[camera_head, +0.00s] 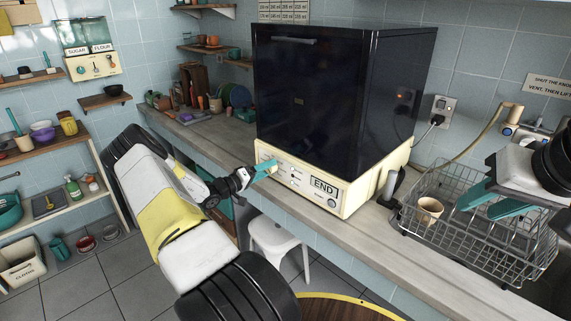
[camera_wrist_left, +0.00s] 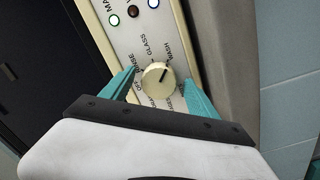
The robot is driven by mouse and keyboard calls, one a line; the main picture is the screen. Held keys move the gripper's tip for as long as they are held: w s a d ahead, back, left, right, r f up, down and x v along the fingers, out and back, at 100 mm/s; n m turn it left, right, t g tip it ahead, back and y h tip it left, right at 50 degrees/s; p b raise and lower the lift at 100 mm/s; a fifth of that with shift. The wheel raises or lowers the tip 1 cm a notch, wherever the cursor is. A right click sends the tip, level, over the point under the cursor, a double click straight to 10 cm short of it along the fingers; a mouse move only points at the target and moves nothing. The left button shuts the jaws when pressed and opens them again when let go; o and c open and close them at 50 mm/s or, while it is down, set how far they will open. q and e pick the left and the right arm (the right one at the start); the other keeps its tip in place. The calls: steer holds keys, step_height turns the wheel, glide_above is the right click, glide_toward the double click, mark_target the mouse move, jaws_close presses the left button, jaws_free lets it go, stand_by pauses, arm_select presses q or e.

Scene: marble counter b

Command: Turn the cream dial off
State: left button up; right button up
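The cream dial (camera_wrist_left: 156,76) sits on the cream control panel of a dark-doored machine (camera_head: 330,100). In the left wrist view its dark pointer line points up and right, between the GLASS and WASH labels. The OFF label is at the dial's left. My left gripper (camera_head: 264,169) is at the panel's left end in the head view. Its teal fingers are apart, one on each side of the dial; I cannot tell whether they touch it. My right gripper (camera_head: 493,211) is open and empty above the wire rack.
The wire dish rack (camera_head: 468,245) with a beige cup (camera_head: 429,209) stands right of the machine. A display on the panel reads END (camera_head: 323,186). A white stool (camera_head: 275,240) stands below the counter. Dishes and bottles (camera_head: 200,100) crowd the counter's far left.

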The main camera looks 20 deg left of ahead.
arm_select(q)
steer(key=c, duration=1.3)
